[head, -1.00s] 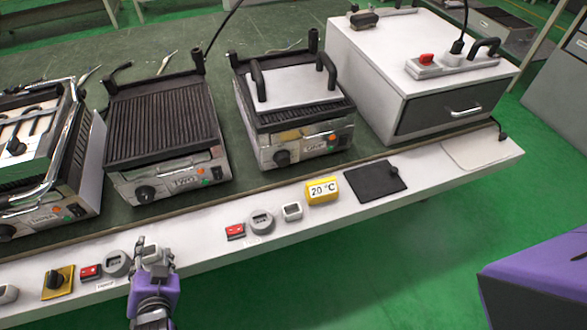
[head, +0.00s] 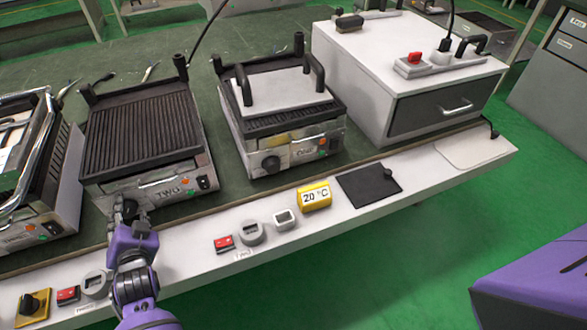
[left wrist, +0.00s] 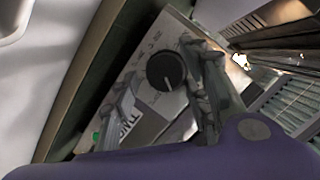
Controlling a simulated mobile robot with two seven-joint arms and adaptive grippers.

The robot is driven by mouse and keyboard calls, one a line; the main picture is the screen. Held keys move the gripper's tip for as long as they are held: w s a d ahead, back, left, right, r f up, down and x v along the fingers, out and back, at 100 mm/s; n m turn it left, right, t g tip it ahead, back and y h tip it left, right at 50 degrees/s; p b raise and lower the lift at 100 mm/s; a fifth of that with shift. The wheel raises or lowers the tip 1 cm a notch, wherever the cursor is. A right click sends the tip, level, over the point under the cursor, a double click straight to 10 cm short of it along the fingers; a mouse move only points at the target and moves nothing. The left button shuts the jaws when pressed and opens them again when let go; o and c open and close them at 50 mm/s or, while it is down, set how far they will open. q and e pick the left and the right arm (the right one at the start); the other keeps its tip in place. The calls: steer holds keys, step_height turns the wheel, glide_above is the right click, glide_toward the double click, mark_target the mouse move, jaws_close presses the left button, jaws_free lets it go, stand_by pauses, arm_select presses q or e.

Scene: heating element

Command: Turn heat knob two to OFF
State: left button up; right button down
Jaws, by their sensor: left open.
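The grill labelled TWO (head: 150,130) stands on the table in the head view, its ribbed plate uncovered. Its black round heat knob (left wrist: 166,70) is on the silver front panel. In the left wrist view the knob has a short pale mark on its face. My left gripper (head: 125,208) is at the left end of this panel and mostly hides the knob in the head view. In the left wrist view my left gripper (left wrist: 163,95) is open, with one finger on each side of the knob. Contact cannot be told. My right gripper is not in view.
Another grill (head: 280,110) with handles stands to the right, and one (head: 35,190) to the left. A white box with a drawer (head: 410,80) is at the right. Red switches, grey dials and a yellow 20 °C display (head: 314,197) line the white front ledge.

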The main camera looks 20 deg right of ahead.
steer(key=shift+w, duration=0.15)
arm_select(q)
steer(key=c, duration=1)
steer(key=shift+f, duration=0.1)
steer(key=shift+s+f, duration=0.1)
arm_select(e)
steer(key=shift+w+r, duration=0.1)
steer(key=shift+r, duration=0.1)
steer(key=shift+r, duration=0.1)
